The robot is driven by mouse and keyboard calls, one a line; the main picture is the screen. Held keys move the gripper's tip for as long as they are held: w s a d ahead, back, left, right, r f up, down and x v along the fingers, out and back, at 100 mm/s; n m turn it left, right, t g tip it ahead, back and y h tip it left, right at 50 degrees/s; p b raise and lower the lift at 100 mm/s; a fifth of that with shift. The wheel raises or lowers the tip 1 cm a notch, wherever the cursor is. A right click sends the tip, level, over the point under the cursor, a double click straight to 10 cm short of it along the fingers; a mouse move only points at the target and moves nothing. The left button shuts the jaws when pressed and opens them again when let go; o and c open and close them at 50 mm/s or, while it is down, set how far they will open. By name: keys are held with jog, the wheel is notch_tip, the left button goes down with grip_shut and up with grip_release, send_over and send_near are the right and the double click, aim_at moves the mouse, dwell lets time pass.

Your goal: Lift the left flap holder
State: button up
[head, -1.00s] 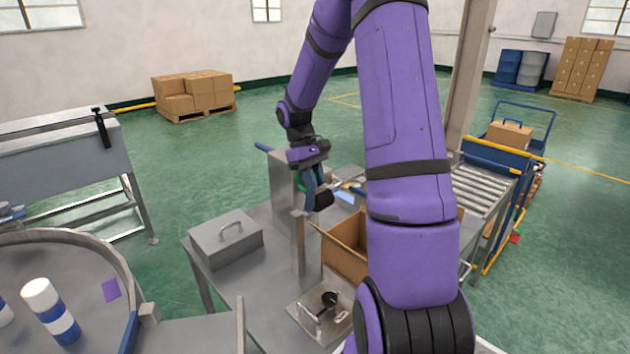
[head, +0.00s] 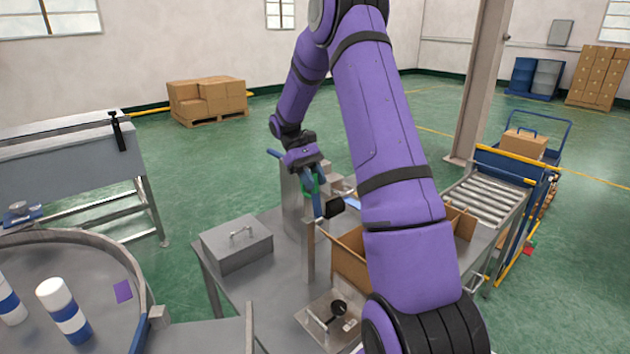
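An open cardboard box (head: 347,262) stands on the steel workbench, partly hidden behind my arm. Its left flap leans out beside an upright steel post (head: 308,248). My gripper (head: 319,208) points down near the top of this post, left of and above the box. A short black cylindrical part (head: 334,207) shows right beside the fingertips; I cannot tell whether it is the left flap holder's knob or touches the fingers. The finger gap is too small and turned away to read. I cannot clearly make out the left flap holder.
A grey lidded metal box (head: 237,245) and a plate with a handle and black knob (head: 331,318) sit on the bench. A roller conveyor (head: 487,205) is at right. A round table (head: 110,262) with white-and-blue cans is at left.

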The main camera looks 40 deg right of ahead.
jog(key=shift+o, duration=0.9)
jog(key=v, duration=1)
jog(key=shift+w+r, duration=0.25)
jog(key=shift+r, duration=0.05)
